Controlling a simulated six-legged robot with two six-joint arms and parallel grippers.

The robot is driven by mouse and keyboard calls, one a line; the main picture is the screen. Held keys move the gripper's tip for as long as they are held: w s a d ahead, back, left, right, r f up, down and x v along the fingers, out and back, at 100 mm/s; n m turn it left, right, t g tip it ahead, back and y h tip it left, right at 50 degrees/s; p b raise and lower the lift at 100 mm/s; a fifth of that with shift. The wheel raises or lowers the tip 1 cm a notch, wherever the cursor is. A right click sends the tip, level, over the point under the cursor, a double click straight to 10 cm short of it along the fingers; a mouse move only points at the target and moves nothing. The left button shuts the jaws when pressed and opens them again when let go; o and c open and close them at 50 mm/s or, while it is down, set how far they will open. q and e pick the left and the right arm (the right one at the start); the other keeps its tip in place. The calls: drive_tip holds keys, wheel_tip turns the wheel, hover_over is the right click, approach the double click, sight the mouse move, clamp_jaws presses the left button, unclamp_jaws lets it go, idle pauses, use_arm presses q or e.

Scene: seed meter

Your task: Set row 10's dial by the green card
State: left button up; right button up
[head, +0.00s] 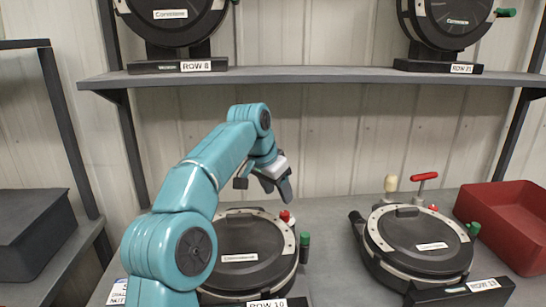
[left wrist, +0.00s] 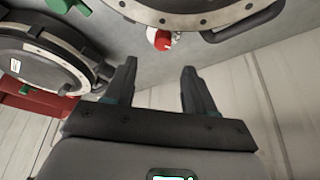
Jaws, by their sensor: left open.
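The row 10 seed meter (head: 240,250) is a round black unit with a pale rim, standing on the bench behind its ROW 10 label (head: 267,304). A small red-and-white knob (head: 286,216) sits at its back right rim; a similar knob (left wrist: 160,38) shows in the left wrist view, beyond and between the fingertips, untouched. A green handle (head: 304,240) is at its right side. My left gripper (head: 265,184) is open and empty above the meter's back edge; its spread fingers also show in the left wrist view (left wrist: 157,78). I cannot make out a green card. My right gripper is not in view.
The row 13 meter (head: 415,240) stands to the right, with a red-handled tool (head: 424,178) and a cream-handled one (head: 390,184) behind it. A red bin (head: 505,222) is at the far right. A shelf (head: 320,75) with more meters crosses above. A white card (head: 118,291) lies front left.

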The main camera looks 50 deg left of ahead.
use_arm(q)
drive_tip(key=d+p+v, duration=0.2)
drive_tip(key=p+v, duration=0.2)
drive_tip(key=v, duration=0.6)
drive_tip(key=shift+w+p, duration=0.2)
drive_tip(key=shift+p, duration=0.1)
drive_tip(key=shift+d+f, duration=0.1)
